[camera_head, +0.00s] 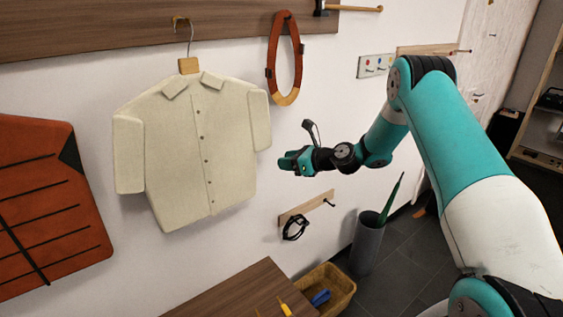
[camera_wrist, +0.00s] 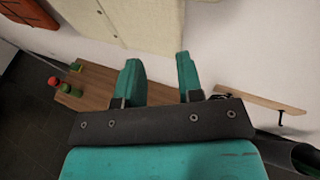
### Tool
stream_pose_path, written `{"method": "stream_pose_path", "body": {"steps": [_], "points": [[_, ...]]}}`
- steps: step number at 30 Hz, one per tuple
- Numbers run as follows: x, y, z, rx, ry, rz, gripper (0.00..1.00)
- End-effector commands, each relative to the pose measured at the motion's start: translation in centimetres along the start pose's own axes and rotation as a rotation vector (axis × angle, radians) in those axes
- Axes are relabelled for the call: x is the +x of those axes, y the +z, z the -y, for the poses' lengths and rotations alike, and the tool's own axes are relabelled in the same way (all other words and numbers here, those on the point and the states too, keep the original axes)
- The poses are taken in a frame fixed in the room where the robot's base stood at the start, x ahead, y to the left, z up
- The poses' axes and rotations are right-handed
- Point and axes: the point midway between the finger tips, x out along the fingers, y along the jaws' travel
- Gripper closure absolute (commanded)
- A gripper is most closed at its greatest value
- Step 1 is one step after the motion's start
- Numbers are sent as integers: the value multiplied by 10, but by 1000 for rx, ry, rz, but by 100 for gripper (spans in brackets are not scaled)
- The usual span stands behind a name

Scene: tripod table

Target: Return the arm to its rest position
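My teal arm (camera_head: 455,140) reaches in from the right in the head view and bends down to the left. My gripper (camera_head: 284,162) is in front of the white wall, just right of the hanging cream shirt (camera_head: 180,140). It points left; whether it touches the shirt cannot be told from this view. In the wrist view my gripper (camera_wrist: 158,68) shows two teal fingers standing apart with nothing between them. The shirt (camera_wrist: 140,22) shows at the top, beyond the fingers.
A wooden table (camera_head: 235,292) is below, with a yellow bin (camera_head: 335,285) and a grey umbrella stand (camera_head: 366,245) to its right. A small hook board (camera_head: 305,207) is on the wall below my gripper. An orange vest (camera_head: 50,200) hangs at left.

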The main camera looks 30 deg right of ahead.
Motion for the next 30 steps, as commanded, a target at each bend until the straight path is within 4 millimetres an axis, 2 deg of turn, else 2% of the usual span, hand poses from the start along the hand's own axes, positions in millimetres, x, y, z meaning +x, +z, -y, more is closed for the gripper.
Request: {"method": "stream_pose_path", "body": {"steps": [5, 8, 11, 14, 15, 17, 18, 20, 21, 24, 27, 30], "points": [[1, -2, -1, -5, 9, -5, 66], [2, 8, -12, -69, 34, -18, 66], [5, 31, -45, -260, 113, -59, 66], [0, 61, -99, -572, 245, -107, 66], [-6, 71, -124, -714, 311, -123, 66], [-18, 84, -163, -928, 414, -135, 66], [-28, 90, -188, -1069, 484, -136, 66], [-47, 98, -223, -1276, 591, -127, 66], [-62, 100, -246, -1411, 666, -114, 66], [-104, 101, -299, -1735, 856, -55, 66], [-152, 92, -342, -2027, 1049, 42, 66], [-196, 78, -371, -2253, 1219, 154, 66]]}}
